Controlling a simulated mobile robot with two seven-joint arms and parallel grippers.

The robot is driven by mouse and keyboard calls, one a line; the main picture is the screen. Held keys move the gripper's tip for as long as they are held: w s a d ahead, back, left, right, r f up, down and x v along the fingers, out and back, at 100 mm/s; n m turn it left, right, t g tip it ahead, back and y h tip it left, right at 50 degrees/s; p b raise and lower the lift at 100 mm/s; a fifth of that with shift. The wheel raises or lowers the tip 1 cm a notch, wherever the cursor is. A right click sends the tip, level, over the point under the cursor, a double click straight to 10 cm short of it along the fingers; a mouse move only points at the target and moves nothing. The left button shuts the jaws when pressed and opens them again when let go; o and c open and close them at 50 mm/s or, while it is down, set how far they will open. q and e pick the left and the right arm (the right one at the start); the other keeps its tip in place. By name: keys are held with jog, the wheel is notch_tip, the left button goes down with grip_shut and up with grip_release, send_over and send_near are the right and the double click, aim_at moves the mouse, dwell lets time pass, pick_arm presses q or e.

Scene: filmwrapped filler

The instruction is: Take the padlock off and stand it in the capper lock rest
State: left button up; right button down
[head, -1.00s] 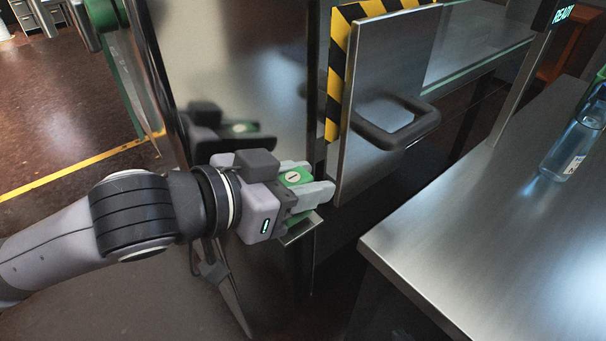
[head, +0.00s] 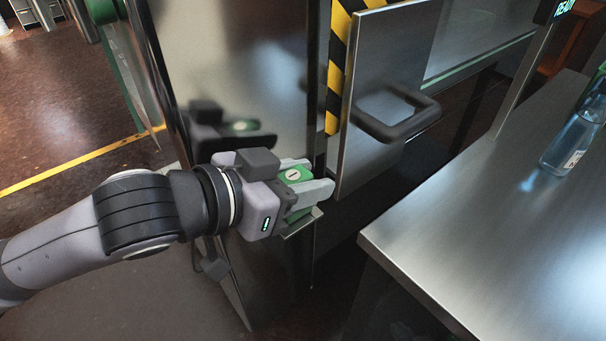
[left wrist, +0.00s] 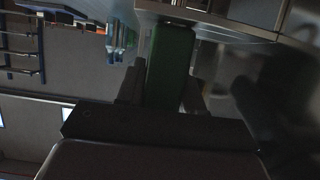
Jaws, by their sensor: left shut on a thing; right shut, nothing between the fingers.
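The green padlock (head: 294,175) has a pale round disc on its upper face. My left gripper (head: 312,177) is shut on it, beside the dark glossy cabinet panel. In the left wrist view the padlock (left wrist: 170,65) is a green block between the fingers of my left gripper (left wrist: 163,88). A small metal ledge (head: 302,224) is just below the gripper. I cannot tell whether the padlock touches it, or whether it is the lock rest. The shackle cannot be made out. My right gripper is not in view.
A sliding guard door (head: 385,75) with a dark handle (head: 400,125) stands right of the gripper, beside a yellow-black striped strip (head: 336,80). A steel table (head: 500,240) with a clear bottle (head: 572,145) fills the right. Open floor lies at left.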

pick_arm(q)
jog(key=shift+f, duration=0.15)
jog(key=o, duration=1.2)
jog(key=p+v, duration=0.2)
jog(key=v, duration=0.5)
jog(key=shift+a+p, duration=0.1)
jog(key=shift+p, duration=0.2)
